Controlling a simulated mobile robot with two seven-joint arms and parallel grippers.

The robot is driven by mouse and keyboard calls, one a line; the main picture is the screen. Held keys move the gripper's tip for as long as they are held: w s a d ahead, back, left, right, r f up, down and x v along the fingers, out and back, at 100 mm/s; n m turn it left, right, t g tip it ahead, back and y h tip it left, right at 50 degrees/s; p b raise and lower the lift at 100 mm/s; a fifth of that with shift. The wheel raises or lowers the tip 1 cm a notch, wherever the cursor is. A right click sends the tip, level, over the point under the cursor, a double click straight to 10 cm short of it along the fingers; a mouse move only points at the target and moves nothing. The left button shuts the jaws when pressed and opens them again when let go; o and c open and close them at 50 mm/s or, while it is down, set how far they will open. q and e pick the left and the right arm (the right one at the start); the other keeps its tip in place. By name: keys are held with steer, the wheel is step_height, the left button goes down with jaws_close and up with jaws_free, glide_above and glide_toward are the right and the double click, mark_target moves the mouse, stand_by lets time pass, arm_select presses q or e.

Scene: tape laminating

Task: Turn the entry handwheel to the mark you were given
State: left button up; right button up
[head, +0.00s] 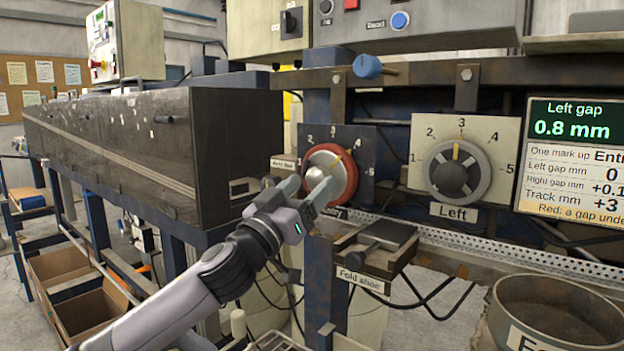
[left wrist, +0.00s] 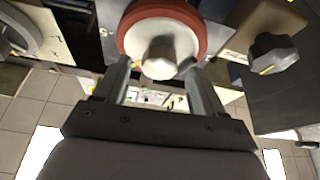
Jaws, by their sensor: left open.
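The entry handwheel (head: 348,168) has a red rim and a pale centre knob, on a dark dial plate whose numbers 2 to 5 show. Its yellow pointer slants up right, seemingly between 3 and 4. A label below it is partly covered by my gripper. My left gripper (head: 308,188) is open, its fingertips in front of the wheel's lower left part. In the left wrist view, the red wheel (left wrist: 128,38) lies just beyond the fingers, with the knob (left wrist: 158,60) between the fingertips (left wrist: 158,72). I cannot tell whether they touch it. My right gripper is out of view.
A grey handwheel (head: 470,175) labelled "Left" points to 3. The screen (head: 566,128) at right reads Left gap 0.8 mm. A small "Fold shoe" block (head: 385,240) juts out below, and a round bin (head: 560,310) stands at lower right. A long dark housing (head: 150,140) is at left.

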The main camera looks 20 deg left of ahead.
arm_select(q)
steer(key=shift+x, duration=0.8)
steer(key=c, duration=1.1)
steer(key=shift+o, duration=0.2)
steer(key=shift+f+n+y, duration=0.1)
steer(key=shift+n+y, duration=0.3)
steer(key=shift+n, duration=0.1)
steer(key=shift+d+n+y, duration=0.1)
steer(key=shift+n+y, duration=0.3)
steer(key=shift+n, duration=0.5)
steer(key=n+y, duration=0.1)
steer(key=n, duration=0.2)
steer(key=shift+d+y, duration=0.1)
steer(key=shift+y, duration=0.2)
steer(key=shift+n+y, duration=1.2)
steer(key=shift+n, duration=1.3)
steer(key=shift+p, duration=0.3)
